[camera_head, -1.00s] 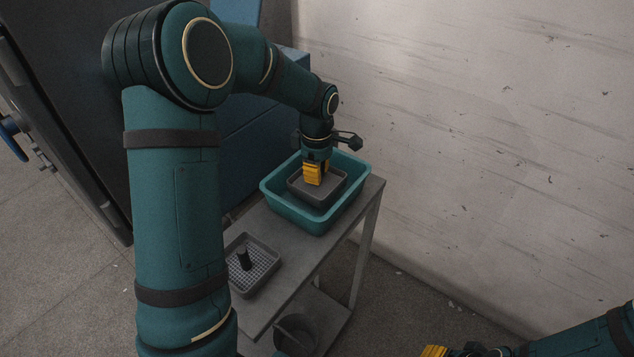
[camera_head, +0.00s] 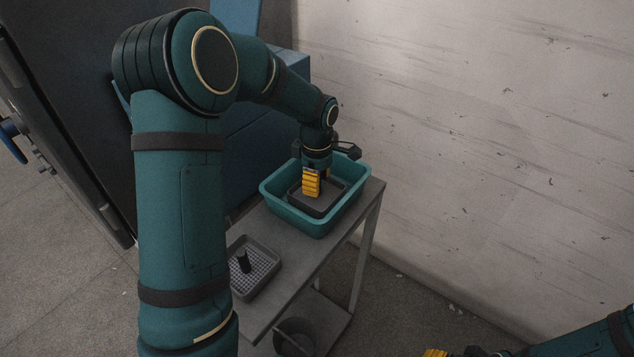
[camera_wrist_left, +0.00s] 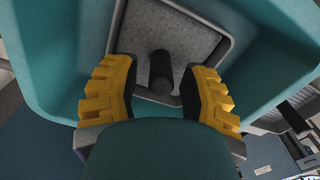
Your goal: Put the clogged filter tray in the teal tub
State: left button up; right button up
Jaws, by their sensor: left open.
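The clogged filter tray (camera_head: 325,201), grey with a matted grey surface, is inside the teal tub (camera_head: 313,227) at the far end of a cart. In the left wrist view the tray (camera_wrist_left: 190,38) shows its dark upright knob (camera_wrist_left: 160,75) between my fingers, with gaps on both sides. My left gripper (camera_head: 319,184) points down into the tub and is open around the knob. The tub wall (camera_wrist_left: 65,50) also shows in the left wrist view. My right gripper (camera_head: 436,353) is at the bottom edge, mostly cut off; its jaw opening cannot be made out.
A second grey tray (camera_head: 266,280) with a clean mesh and a dark knob lies on the cart top (camera_head: 301,258). A dark bucket (camera_head: 295,338) stands on the lower shelf. A pale wall (camera_head: 480,130) is right of the cart; a dark machine stands left.

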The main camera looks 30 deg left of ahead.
pick_arm(q)
notch_tip(320, 180, up, 11)
jog(key=p, duration=0.1)
jog(key=shift+r+p, duration=0.15)
jog(key=shift+p, duration=0.2)
pick_arm(e)
jog(key=shift+w+d+r, duration=0.1)
jog(key=shift+w+r, duration=0.2)
jog(key=shift+r, duration=0.6)
